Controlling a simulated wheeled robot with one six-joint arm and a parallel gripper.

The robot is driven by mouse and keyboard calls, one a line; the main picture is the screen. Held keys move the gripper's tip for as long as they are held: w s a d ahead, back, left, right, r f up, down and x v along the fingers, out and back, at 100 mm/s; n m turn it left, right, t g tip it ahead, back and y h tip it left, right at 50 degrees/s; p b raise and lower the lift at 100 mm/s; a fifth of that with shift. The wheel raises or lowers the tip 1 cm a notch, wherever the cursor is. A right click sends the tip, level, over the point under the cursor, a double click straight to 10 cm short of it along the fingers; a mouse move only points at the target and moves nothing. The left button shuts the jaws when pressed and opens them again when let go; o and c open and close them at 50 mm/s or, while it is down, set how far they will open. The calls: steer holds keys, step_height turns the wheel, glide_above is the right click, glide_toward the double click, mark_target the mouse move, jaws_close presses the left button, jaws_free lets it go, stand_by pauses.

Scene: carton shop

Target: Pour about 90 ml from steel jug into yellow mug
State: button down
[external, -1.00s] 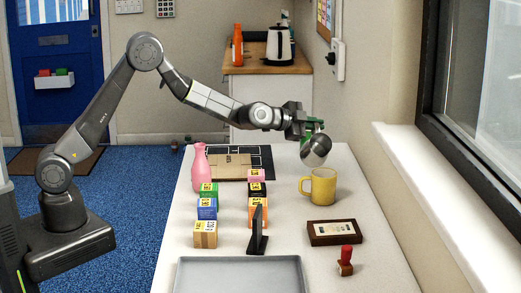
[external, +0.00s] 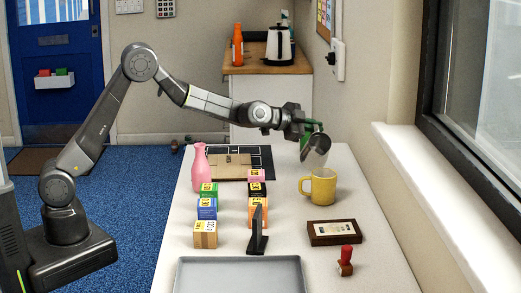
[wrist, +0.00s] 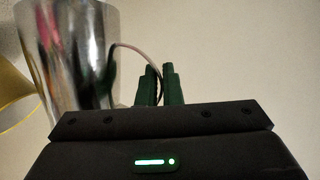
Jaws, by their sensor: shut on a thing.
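The steel jug (external: 316,151) is held in the air above and slightly left of the yellow mug (external: 322,187) in the external view, apart from it. The jug looks tilted, and its contents cannot be seen. My gripper (external: 308,127) has green fingers. In the wrist view my gripper (wrist: 164,85) is shut on the thin handle of the jug (wrist: 75,55), whose shiny body is at the upper left. The mug stands upright on the table, handle to the left. Part of it shows at the left edge of the wrist view (wrist: 12,100). Its inside is hidden.
On the white table (external: 345,272) are a pink bottle (external: 200,168), several small coloured boxes, a dark upright stand (external: 257,232), a framed picture (external: 334,232), a red stamp (external: 346,259) and a grey tray (external: 240,275). The window sill borders the right side.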

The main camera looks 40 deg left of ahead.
mark_target(312, 140)
steer(key=shift+w+a+f+n+b, duration=0.25)
steer(key=shift+f+b, duration=0.3)
steer(key=shift+b, duration=1.15)
steer(key=shift+n+g+h, duration=0.3)
steer(key=shift+n+g, duration=0.2)
steer(key=shift+n, duration=0.15)
steer(key=f+b, duration=0.1)
steer(key=b, duration=0.3)
steer(key=w+a+f+b, duration=0.1)
steer(key=f+b, duration=0.1)
steer(key=b, duration=0.2)
steer(key=f+b, duration=0.1)
steer(key=b, duration=0.3)
steer(key=shift+w+a+f, duration=0.15)
steer(key=shift+a+f, duration=0.05)
steer(key=shift+a, duration=0.1)
steer(key=a+f+n+b, duration=0.1)
steer(key=b, duration=0.1)
steer(key=w+f+n+g+h+b, duration=0.1)
steer(key=b, duration=0.2)
steer(key=w+a+f+b, duration=0.1)
steer(key=b, duration=0.2)
steer(key=shift+w+a+f+n+h, duration=0.1)
steer(key=shift+a+f+n+h, duration=0.05)
steer(key=shift+a+n+h, duration=0.2)
steer(key=shift+w+a+f+n+g+b, duration=0.25)
steer(key=shift+f+n+g+b, duration=0.15)
steer(key=shift+n+b, duration=0.25)
steer(key=shift+h, duration=0.25)
